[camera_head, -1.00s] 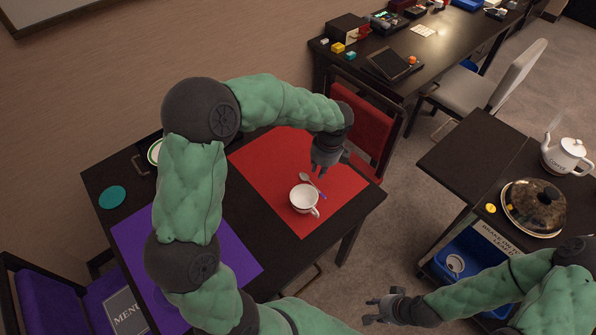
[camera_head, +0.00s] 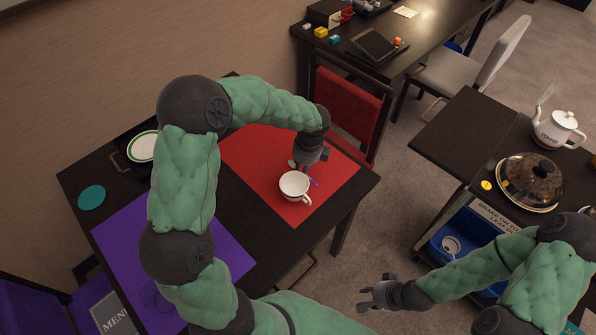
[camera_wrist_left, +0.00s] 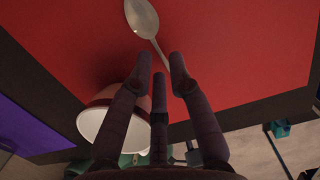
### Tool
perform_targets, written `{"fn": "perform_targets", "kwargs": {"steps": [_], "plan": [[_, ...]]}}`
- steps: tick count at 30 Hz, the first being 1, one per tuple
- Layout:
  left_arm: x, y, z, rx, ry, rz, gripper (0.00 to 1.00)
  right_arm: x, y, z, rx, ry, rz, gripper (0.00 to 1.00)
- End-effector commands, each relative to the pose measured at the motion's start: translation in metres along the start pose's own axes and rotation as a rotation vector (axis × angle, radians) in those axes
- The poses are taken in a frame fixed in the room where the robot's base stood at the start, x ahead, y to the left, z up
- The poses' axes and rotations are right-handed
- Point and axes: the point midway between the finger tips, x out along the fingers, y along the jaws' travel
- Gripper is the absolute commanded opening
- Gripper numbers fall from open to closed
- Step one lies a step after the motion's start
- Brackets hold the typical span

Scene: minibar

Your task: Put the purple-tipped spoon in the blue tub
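The spoon (camera_head: 291,163) lies on the red mat (camera_head: 255,160), its purple tip showing beside the white cup. In the left wrist view, its metal bowl (camera_wrist_left: 141,17) is above the fingers and its handle runs down between the fingertips. My left gripper (camera_head: 311,166) is open over the handle; whether it touches is unclear. The fingers hide the handle's lower part and tip in that view. The blue tub (camera_head: 437,252) is low on the cart at right, with a white dish inside. My right gripper (camera_head: 368,295) is open and empty, in front of the cart.
A white cup (camera_head: 294,186) stands close beside the spoon; it also shows in the left wrist view (camera_wrist_left: 92,120). A red chair (camera_head: 345,115) stands behind the mat. The cart top holds a lidded pan (camera_head: 530,182) and a coffee pot (camera_head: 558,130).

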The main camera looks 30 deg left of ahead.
Motion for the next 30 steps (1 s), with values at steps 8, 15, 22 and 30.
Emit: {"fn": "perform_targets", "kwargs": {"steps": [8, 15, 22, 30], "plan": [[0.016, 0.0003, -0.0004, 0.001, 0.0, 0.001, 0.2, 0.0076, 0.0027, -0.0002, 0.0, 0.0, 0.0, 0.35], [0.016, 0.0004, -0.0005, 0.001, 0.0, 0.001, 0.2, 0.0071, 0.0025, -0.0003, 0.0, 0.0, 0.0, 0.35], [0.017, 0.0004, -0.0007, 0.001, 0.0, 0.001, 0.0, 0.0068, 0.0024, -0.0003, 0.0, 0.0, 0.0, 0.35], [0.0169, 0.0005, -0.0007, 0.001, 0.0, 0.001, 0.0, 0.0069, 0.0025, -0.0003, 0.0, 0.0, 0.0, 0.35]]}}
